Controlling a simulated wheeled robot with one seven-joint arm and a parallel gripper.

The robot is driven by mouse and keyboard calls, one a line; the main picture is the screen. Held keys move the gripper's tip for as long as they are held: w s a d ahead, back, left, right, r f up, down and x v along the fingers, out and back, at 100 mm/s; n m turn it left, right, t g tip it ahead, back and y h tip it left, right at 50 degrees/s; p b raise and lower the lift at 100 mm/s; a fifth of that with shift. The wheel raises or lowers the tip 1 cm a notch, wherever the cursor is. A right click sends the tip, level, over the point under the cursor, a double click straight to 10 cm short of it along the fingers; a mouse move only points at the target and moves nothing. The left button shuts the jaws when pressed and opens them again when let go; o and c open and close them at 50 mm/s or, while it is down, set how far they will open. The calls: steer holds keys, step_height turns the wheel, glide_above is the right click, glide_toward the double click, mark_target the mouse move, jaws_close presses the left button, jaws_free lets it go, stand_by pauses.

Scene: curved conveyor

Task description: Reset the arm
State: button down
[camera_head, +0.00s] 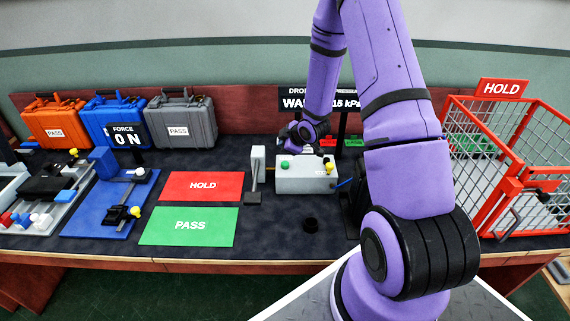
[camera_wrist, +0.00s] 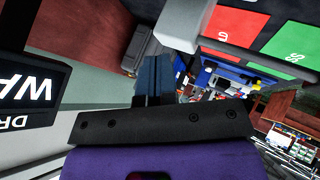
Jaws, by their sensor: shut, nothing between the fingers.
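My purple arm rises from the front right of the head view and bends down to the back middle of the table. My gripper (camera_head: 303,134) is low behind the grey box with green and yellow buttons (camera_head: 306,178), largely hidden by my wrist. In the wrist view my gripper (camera_wrist: 152,75) shows as dark fingers close together, with nothing seen between them. I cannot tell whether the gripper touches the box.
A red HOLD mat (camera_head: 202,186) and a green PASS mat (camera_head: 189,226) lie left of the box. A black sign (camera_head: 290,98) stands close behind my wrist. A red wire cage (camera_head: 505,165) stands at right. Orange, blue and grey cases (camera_head: 181,117) line the back left.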

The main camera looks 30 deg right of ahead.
stand_by(0.3)
steer(key=s+a+r+m+g+h, duration=0.1)
steer(key=s+a+r+m, duration=0.15)
steer(key=r, duration=0.65)
steer(key=s+a+r+m+h, duration=0.15)
steer(key=s+r, duration=0.25)
steer(key=r, duration=0.5)
steer(key=s+a+r+m+g+h, duration=0.1)
steer(key=s+a+r, duration=0.15)
steer(key=r, duration=0.65)
steer(key=s+a+r+m, duration=0.2)
steer(key=s+r, duration=0.1)
steer(key=s, duration=0.5)
steer(key=s+a+r+m+g+y, duration=0.1)
steer(key=s+a+r, duration=0.2)
steer(key=s, duration=0.5)
steer(key=s+a+r+m+g+y, duration=0.1)
steer(key=s+a+r+m, duration=0.1)
steer(key=s, duration=0.7)
step_height(320, 180, up, 3)
steer(key=shift+a+f+m, duration=0.2)
steer(key=shift+a+m, duration=0.1)
steer(key=shift+a, duration=0.45)
stand_by(0.5)
